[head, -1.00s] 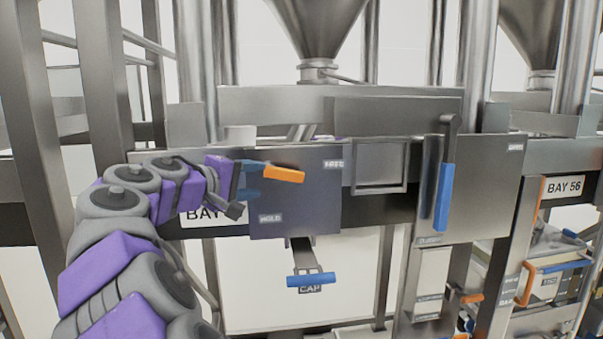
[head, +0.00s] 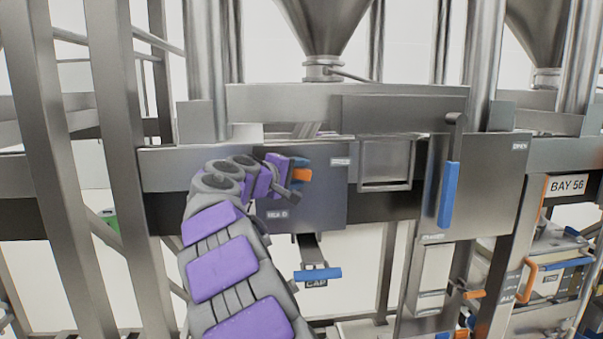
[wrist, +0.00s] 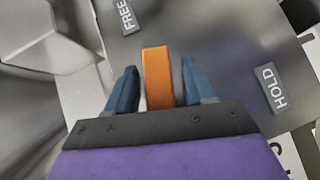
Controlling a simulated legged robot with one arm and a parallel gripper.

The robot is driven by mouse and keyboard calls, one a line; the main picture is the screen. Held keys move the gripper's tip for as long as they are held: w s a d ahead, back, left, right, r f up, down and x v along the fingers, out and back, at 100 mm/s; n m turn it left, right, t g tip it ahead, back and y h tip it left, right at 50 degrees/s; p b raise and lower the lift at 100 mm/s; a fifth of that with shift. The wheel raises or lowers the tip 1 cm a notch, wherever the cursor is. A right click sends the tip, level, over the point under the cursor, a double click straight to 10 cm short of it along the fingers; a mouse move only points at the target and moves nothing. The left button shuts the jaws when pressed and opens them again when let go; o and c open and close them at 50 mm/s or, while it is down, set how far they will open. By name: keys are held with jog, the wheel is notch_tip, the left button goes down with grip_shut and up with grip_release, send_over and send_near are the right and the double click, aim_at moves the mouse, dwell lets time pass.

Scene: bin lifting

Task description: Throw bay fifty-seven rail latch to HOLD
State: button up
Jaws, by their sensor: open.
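The rail latch has an orange handle (head: 302,174) on a dark steel plate (head: 330,206). In the head view the plate carries a HOLD label (head: 277,215) at lower left and another label (head: 340,161) at upper right. In the wrist view that label reads FREE (wrist: 127,16), and the HOLD label (wrist: 266,88) is at the right. My gripper (wrist: 162,85) has its two blue fingers on either side of the orange handle, open. Small gaps show beside the handle. In the head view my wrist hides part of the latch and most of the fingers.
A blue-handled CAP lever (head: 318,274) hangs below the plate. A long blue handle (head: 448,195) is on the panel to the right. The BAY 56 sign (head: 567,185) is at far right. Steel posts (head: 110,130) stand at the left.

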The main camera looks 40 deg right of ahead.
jog(key=shift+w+a, duration=0.2)
jog(key=shift+a, duration=0.3)
jog(key=shift+a+r, duration=0.15)
jog(key=shift+a, duration=0.2)
jog(key=shift+s+d, duration=0.15)
jog(key=shift+d, duration=0.15)
jog(key=shift+s+x, duration=0.2)
jog(key=shift+x, duration=0.75)
jog(key=shift+c, duration=1.3)
jog(key=shift+a, duration=0.1)
grip_shut()
